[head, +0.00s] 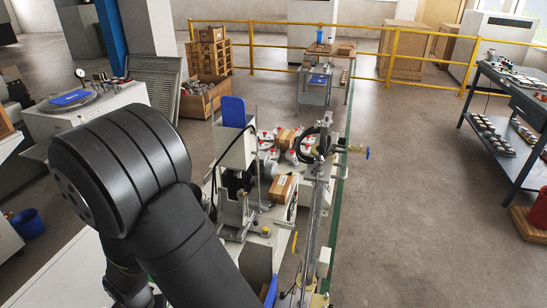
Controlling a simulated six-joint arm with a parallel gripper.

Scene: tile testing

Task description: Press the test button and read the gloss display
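A testing apparatus with a white housing (237,152) and a blue panel (233,112) on top stands on a bench in the middle of the head view. I cannot make out a test button or a gloss display on it, or anywhere else in this view. My black arm fills the left foreground and covers part of the area in front of the apparatus. My gripper is not visible, so its place relative to the apparatus cannot be told.
Small cardboard boxes (281,187) and several red-and-white items crowd the bench behind the apparatus. A metal post (315,220) stands to its right. A dark blue workbench (519,130) is at the far right. Yellow railings (420,70) cross the back.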

